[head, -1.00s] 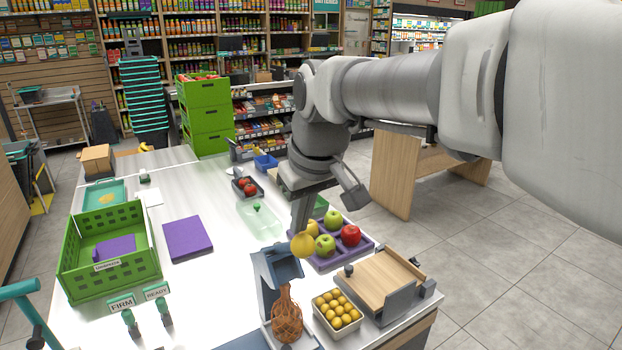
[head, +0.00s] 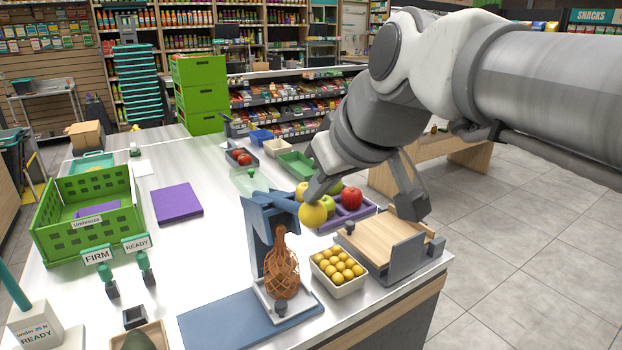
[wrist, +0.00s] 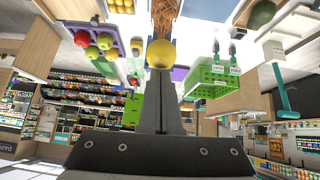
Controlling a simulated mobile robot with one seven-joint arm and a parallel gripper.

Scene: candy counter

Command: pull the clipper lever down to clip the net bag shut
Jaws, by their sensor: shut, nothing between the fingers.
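The clipper (head: 262,232) is a blue-grey upright stand on the counter. An orange-brown net bag (head: 282,272) hangs at its front, and it also shows at the top of the wrist view (wrist: 165,14). A yellow ball (head: 312,215), which looks like the knob of the clipper lever, is just right of the clipper's head. My gripper (head: 314,194) is shut and empty, its fingertips at the ball. In the wrist view the yellow ball (wrist: 160,53) sits right at the fingertips; I cannot tell whether they touch. The lever's arm is mostly hidden.
A tray of yellow fruit (head: 339,268) and a wooden board stand (head: 380,243) are close on the right. A purple fruit tray (head: 350,215) lies behind the gripper. A green crate (head: 90,235) and FIRM and READY signs (head: 97,256) stand left. A blue mat (head: 215,325) is in front.

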